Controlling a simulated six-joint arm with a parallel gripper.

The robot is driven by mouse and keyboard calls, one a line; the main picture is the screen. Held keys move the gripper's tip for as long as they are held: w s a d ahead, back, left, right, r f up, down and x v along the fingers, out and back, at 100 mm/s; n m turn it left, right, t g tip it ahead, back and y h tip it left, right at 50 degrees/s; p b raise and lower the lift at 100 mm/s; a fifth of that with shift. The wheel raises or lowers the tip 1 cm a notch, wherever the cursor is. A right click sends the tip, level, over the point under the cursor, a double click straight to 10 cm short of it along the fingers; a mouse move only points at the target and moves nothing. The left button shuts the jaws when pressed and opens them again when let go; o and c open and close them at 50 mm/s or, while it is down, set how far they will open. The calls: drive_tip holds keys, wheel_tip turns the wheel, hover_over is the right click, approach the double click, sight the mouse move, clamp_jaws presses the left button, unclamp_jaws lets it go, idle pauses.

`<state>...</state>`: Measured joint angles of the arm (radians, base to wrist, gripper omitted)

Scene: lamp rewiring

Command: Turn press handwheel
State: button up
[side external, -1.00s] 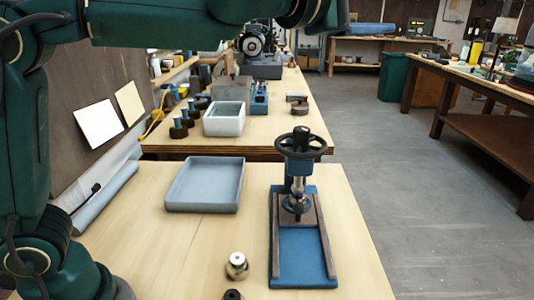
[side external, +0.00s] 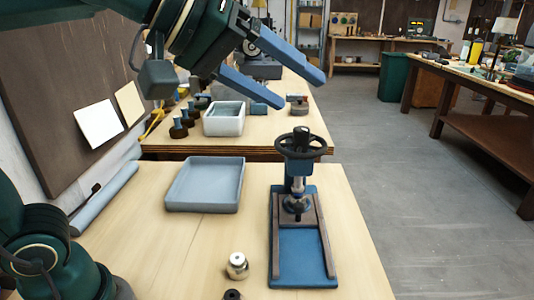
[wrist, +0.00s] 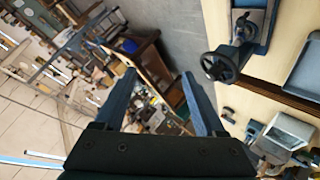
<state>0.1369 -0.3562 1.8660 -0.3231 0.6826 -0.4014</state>
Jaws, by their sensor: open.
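The press (side external: 300,258) has a blue base and stands upright at the right of the near table. Its black handwheel (side external: 300,146) sits level on top, with a dark knob in its middle. In the wrist view the handwheel (wrist: 219,66) shows at the upper right, outside my fingers. My gripper (side external: 300,82) is open and empty, with two blue fingers apart. It is in the air above the handwheel, touching nothing. It also shows in the wrist view (wrist: 156,95), its fingers spread.
A grey tray (side external: 168,200) lies left of the press. A small metal cylinder (side external: 237,266) and a dark round part (side external: 232,295) stand at the front. A white bin (side external: 209,125) is on the farther table. The tabletop between tray and press is clear.

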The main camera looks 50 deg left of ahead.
drive_tip(key=s+a+f+m+g+y, duration=0.2)
drive_tip(key=s+a+f, duration=0.2)
drive_tip(key=s+f, duration=0.1)
drive_tip(key=s+a+f+m+g+y, duration=0.2)
drive_tip(key=s+a+f+g, duration=0.1)
drive_tip(key=s, duration=0.5)
drive_tip(key=shift+s+a+f+m, duration=0.25)
drive_tip(key=shift+a+f+m, duration=0.25)
drive_tip(key=shift+f, duration=0.65)
drive_tip(key=shift+a, duration=0.1)
drive_tip(key=w+d+r+t, duration=0.1)
drive_tip(key=w+r+t, duration=0.3)
drive_tip(key=w, duration=0.3)
drive_tip(key=w+d+r+t, duration=0.1)
drive_tip(key=w+r+t, duration=0.3)
drive_tip(key=w, duration=0.3)
drive_tip(key=n+t+y, duration=0.4)
drive_tip(key=t, duration=0.1)
hover_over(298, 135)
drive_tip(key=a+v, duration=0.1)
drive_tip(key=v, duration=0.3)
wheel_tip(298, 135, down, 3)
drive_tip(key=shift+m+g, duration=0.5)
drive_tip(key=shift+m, duration=0.2)
drive_tip(key=f, duration=0.8)
drive_tip(key=shift+w+d+f, duration=0.3)
drive_tip(key=shift+d, duration=0.05)
drive_tip(key=shift+x, duration=2.5)
drive_tip(key=shift+d, duration=0.1)
